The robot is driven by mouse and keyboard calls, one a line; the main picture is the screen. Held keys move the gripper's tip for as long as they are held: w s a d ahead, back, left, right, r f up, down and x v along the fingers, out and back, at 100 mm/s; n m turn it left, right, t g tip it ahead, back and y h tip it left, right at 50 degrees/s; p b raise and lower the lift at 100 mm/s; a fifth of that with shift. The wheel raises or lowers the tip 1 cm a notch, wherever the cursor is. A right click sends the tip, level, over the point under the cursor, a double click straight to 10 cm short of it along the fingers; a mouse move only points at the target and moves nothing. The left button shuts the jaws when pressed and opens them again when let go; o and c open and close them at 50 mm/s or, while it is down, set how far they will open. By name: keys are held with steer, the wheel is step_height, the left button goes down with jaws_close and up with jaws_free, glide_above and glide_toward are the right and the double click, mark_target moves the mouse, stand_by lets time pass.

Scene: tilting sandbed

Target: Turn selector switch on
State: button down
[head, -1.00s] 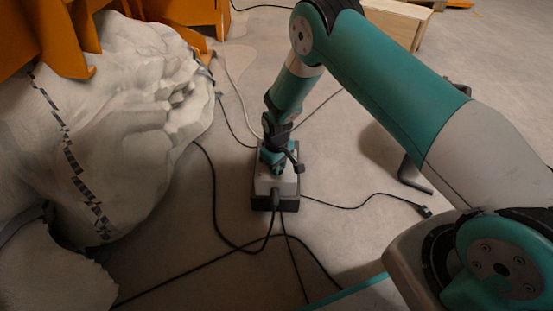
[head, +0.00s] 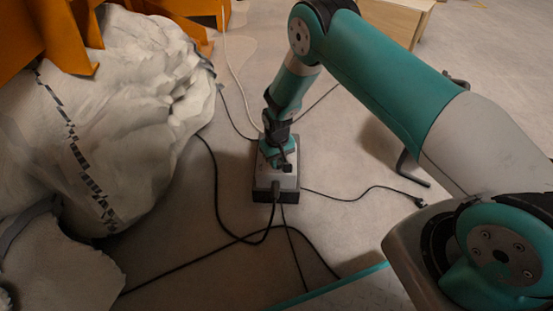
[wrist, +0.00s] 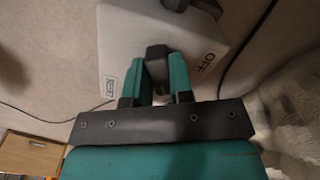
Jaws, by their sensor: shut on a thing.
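The switch box (head: 264,182) is a pale box on a dark base, standing on the floor in the middle of the head view. It also shows in the wrist view (wrist: 125,40), with "OFF" printed at its right and a small framed label at its lower left that I cannot read clearly. The black selector knob (wrist: 156,52) stands on the box face. My gripper (wrist: 160,75) has its two teal fingers on either side of the knob and is shut on it. In the head view my gripper (head: 278,155) covers the knob from above.
A black plug (head: 275,189) and cable leave the box's near side. Several cables (head: 215,200) lie around it. A large pale rock-like mass (head: 130,110) and orange metal parts (head: 70,40) stand left.

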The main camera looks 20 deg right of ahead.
steer(key=shift+w, duration=0.1)
steer(key=c, duration=1)
jaws_free()
step_height(320, 180, up, 18)
steer(key=p, duration=0.7)
steer(key=shift+f, duration=0.25)
